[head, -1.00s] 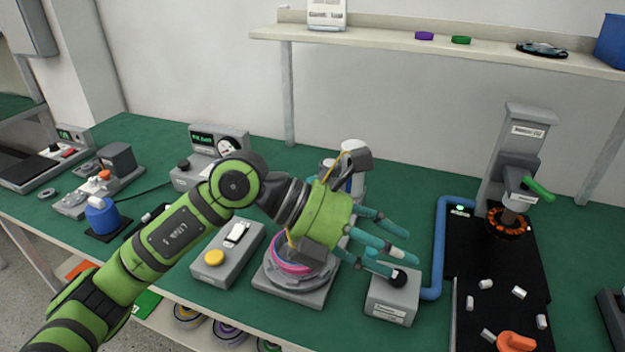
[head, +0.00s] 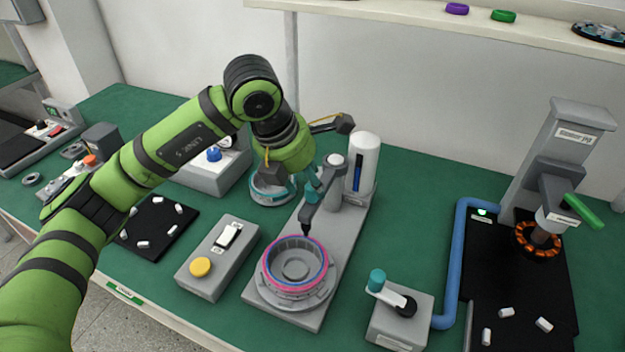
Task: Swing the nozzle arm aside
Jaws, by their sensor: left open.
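The dark grey nozzle arm (head: 321,187) reaches from a grey post on the dispenser base toward the front left. Its black tip hangs over the back rim of a round grey hub part with a pink and blue ring (head: 296,262). My left gripper (head: 293,190), green with teal fingers, is open beside the left side of the nozzle arm, pointing down. Some fingers are hidden behind its body, and one teal finger lies close to the nozzle arm; I cannot tell whether they touch. My right gripper is not in view.
A white cylinder (head: 363,160) stands behind the post. A switch box with a yellow button (head: 201,267) is left of the hub part. A lever box (head: 399,318) stands to the right. A black mat with white pieces (head: 152,243) lies left. Green table is free between.

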